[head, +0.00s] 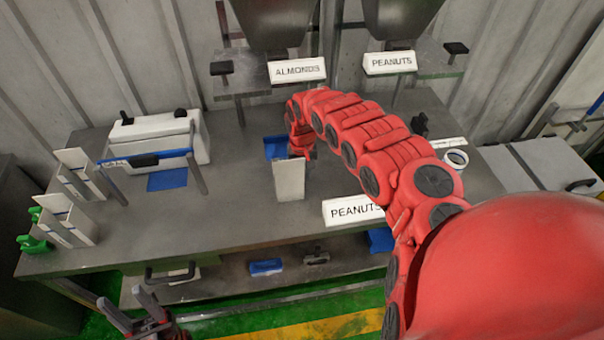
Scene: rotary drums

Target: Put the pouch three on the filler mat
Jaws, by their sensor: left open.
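A white upright pouch (289,180) is near the middle of the workbench, directly in front of a blue mat (275,147) below the ALMONDS hopper. I cannot tell its number, or whether it is held or standing. My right arm arches over the bench from the right, and my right gripper (302,148) points down just behind the pouch's top edge; its fingers are mostly hidden. My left gripper (137,312) is open and empty at the lower left, low in front of the bench.
White pouches or cards stand in a holder (66,220) at the bench's left end, beside green objects (35,243). A white sealer (155,140) has a blue bar and a blue mat (167,181). A PEANUTS sign (350,210) is at the front edge.

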